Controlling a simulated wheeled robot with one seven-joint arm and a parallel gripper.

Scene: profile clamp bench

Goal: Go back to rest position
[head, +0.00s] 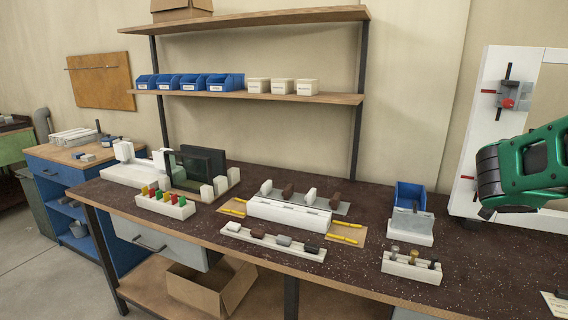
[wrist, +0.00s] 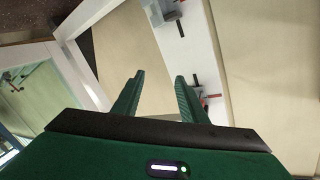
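My gripper (wrist: 158,92) shows in the wrist view with its two green fingers apart and nothing between them. In the head view, green and black parts of my arm stand at the right edge, raised above the bench; the fingertips cannot be made out there. Beyond the fingers in the wrist view is a white frame panel (wrist: 205,50) with clamps on it. The same white panel (head: 475,130) stands behind my arm in the head view, with a grey clamp with a red knob (head: 508,103).
The dark bench (head: 345,262) holds a long white profile block (head: 288,215), a rack with coloured pieces (head: 165,206), a holder with several pegs (head: 411,267) and a blue bin (head: 409,195). A shelf (head: 330,98) carries bins. The bench's right part is mostly clear.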

